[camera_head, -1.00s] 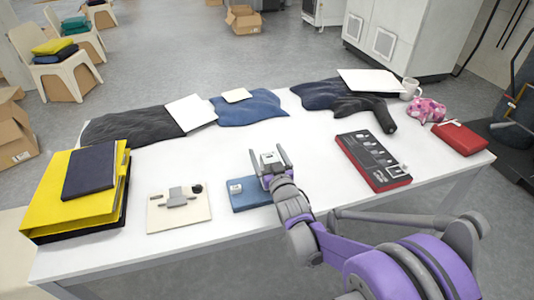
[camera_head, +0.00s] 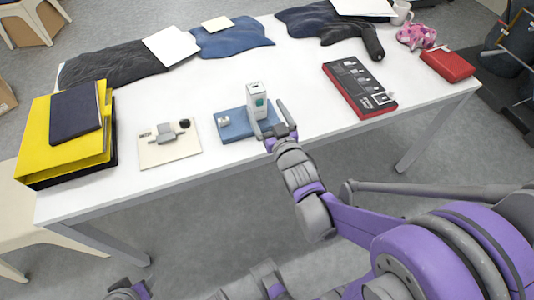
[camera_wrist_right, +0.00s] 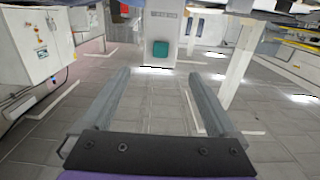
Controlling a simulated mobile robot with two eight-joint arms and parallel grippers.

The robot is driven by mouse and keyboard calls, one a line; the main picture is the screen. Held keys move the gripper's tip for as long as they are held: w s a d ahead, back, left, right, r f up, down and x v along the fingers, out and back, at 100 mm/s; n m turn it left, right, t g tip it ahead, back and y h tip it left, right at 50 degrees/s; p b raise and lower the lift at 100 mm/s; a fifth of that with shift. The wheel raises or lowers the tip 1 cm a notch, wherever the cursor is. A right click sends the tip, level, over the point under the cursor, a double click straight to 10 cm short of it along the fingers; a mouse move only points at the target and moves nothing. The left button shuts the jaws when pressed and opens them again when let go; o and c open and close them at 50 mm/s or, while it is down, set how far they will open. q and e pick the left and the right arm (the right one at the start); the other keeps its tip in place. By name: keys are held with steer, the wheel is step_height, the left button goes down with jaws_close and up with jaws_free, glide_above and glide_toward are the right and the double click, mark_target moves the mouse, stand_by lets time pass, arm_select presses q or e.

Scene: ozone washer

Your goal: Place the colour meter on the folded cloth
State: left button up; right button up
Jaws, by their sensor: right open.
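The upright pale box with a teal panel, which I take as the colour meter (camera_head: 256,101), stands at the near edge of the table. My right gripper (camera_head: 270,118) is open, just in front and slightly right of the meter. In the right wrist view its fingers (camera_wrist_right: 160,103) are apart with nothing between them. A white upright shape with a teal square lies beyond them.
A small pale device (camera_head: 224,120) sits on the blue piece's left. A cream board (camera_head: 152,155) lies left of it, beside yellow binders (camera_head: 35,140). A red-and-black panel (camera_head: 346,88) and red case (camera_head: 447,66) lie right.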

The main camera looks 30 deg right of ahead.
steer(key=s+a+f+n+g+y, duration=0.1)
steer(key=s+a+f+g+y, duration=0.1)
steer(key=s+a+f+g, duration=0.3)
steer(key=s+a+f+n+g+y, duration=0.1)
steer(key=s+a+f+g, duration=0.5)
steer(key=s, duration=0.8)
steer(key=shift+a+n+g+y, duration=0.3)
steer(key=shift+a+g+y, duration=0.25)
steer(key=shift+g, duration=0.25)
